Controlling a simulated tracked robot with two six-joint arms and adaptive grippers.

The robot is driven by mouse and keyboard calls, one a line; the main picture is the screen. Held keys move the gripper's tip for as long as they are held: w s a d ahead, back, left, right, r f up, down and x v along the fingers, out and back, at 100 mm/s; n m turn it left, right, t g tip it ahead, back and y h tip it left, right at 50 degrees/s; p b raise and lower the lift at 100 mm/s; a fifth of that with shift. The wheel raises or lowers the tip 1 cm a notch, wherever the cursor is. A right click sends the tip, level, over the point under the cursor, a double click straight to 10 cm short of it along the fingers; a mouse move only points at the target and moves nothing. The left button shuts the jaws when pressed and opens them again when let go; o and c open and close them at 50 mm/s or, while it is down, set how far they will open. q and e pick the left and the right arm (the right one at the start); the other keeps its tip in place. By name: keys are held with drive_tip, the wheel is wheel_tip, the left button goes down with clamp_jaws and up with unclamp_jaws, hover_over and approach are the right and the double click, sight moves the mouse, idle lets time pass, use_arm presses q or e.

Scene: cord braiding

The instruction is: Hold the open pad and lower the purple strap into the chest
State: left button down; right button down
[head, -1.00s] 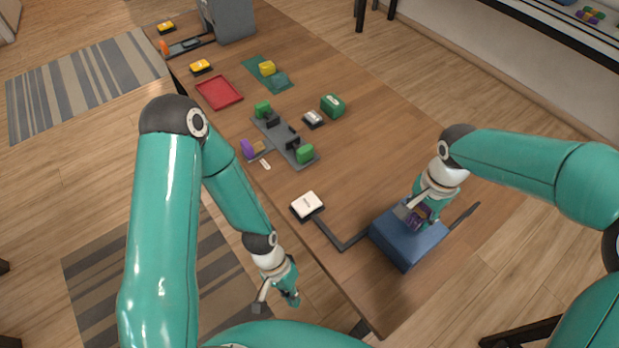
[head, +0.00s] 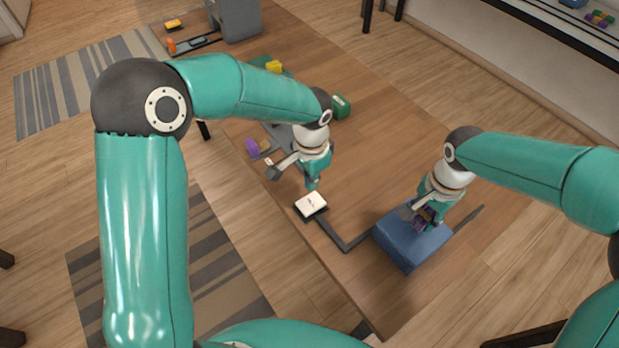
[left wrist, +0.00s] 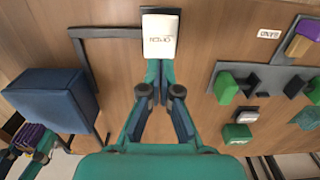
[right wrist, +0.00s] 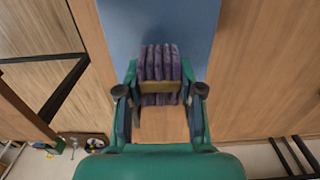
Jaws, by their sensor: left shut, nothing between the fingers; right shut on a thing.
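The open pad (head: 311,204) is a white block on a dark base at the table's near edge; its label shows in the left wrist view (left wrist: 161,38). My left gripper (head: 312,186) is shut and empty, fingertips pointing down just above or at the pad; contact cannot be told. The blue chest (head: 410,245) stands at the table's near right, and its top looks closed. My right gripper (head: 420,212) is shut on the purple strap (right wrist: 160,62), a ribbed bundle with a tan band, held over the chest's top. Any gap below the strap is hard to judge.
A dark bar (head: 330,236) runs along the table from pad to chest. A grey fixture with green blocks (left wrist: 268,85) lies beyond the pad, partly hidden by my left arm. A green box (head: 341,106) stands behind it. The middle of the table is clear.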

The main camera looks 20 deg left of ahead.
sight(311, 203)
use_arm(q)
drive_tip(key=shift+f, duration=3.3)
drive_tip(key=shift+f, duration=0.15)
drive_tip(key=shift+f, duration=0.9)
use_arm(e)
drive_tip(key=shift+f, duration=3.45)
drive_tip(key=c, duration=0.7)
unclamp_jaws()
drive_tip(key=shift+o, duration=0.2)
